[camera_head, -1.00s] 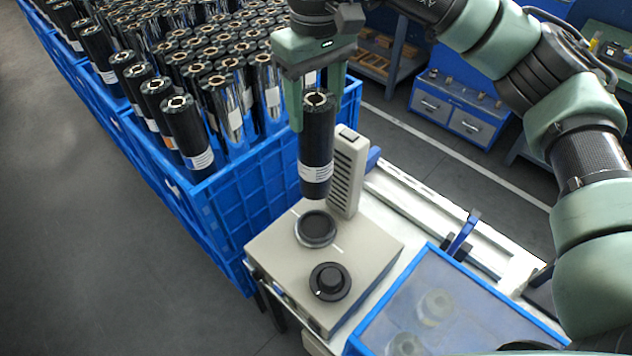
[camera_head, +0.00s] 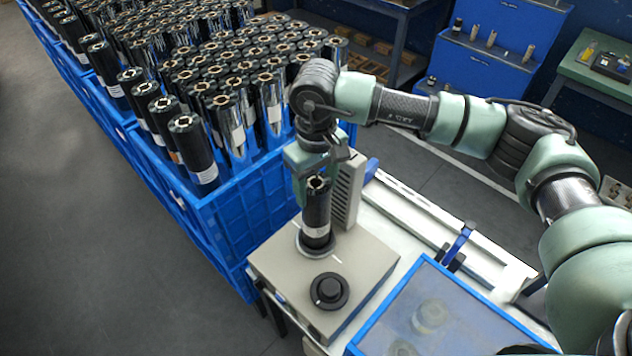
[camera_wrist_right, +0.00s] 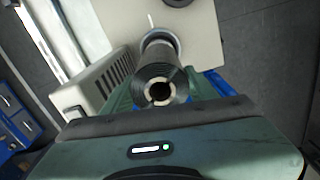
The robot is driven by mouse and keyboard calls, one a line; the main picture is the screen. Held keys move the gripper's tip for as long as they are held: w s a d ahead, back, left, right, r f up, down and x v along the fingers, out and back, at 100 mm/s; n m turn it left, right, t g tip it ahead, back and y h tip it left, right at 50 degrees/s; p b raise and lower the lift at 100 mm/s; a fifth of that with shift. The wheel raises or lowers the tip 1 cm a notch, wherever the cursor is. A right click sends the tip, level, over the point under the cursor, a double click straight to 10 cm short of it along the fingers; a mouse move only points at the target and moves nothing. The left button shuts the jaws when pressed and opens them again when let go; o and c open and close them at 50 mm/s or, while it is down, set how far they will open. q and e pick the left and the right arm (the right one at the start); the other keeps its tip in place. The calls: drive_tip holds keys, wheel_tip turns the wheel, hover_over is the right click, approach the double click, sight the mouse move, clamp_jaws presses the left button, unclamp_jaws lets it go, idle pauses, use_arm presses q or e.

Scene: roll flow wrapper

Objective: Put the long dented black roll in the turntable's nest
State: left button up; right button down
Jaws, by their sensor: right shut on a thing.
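The black roll (camera_head: 317,215) stands upright at the turntable's nest (camera_head: 301,248) on the beige machine. A white label shows low on the roll. My right gripper (camera_head: 318,180) is shut on the roll near its top end. In the right wrist view the roll (camera_wrist_right: 160,75) shows end-on between the fingers, its foot at the nest's ring (camera_wrist_right: 160,38). I cannot tell whether its foot rests fully on the nest's floor. Any dent on it is not visible. My left gripper is not in view.
Blue crates (camera_head: 262,205) packed with several upright black rolls stand at the left. A black knob (camera_head: 329,290) sits on the machine's front, and a vented beige housing (camera_head: 347,190) rises just behind the roll. A blue-rimmed tray (camera_head: 440,318) lies at the right.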

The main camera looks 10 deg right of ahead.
drive_tip(key=shift+f+b, duration=0.2)
drive_tip(key=shift+b, duration=0.1)
drive_tip(key=shift+c, duration=2.2)
unclamp_jaws()
drive_tip(key=shift+r, duration=0.1)
drive_tip(key=shift+r+p, duration=0.2)
drive_tip(key=shift+p, duration=0.15)
wheel_tip(320, 180, up, 10)
drive_tip(key=b, duration=0.4)
drive_tip(key=shift+r, duration=0.9)
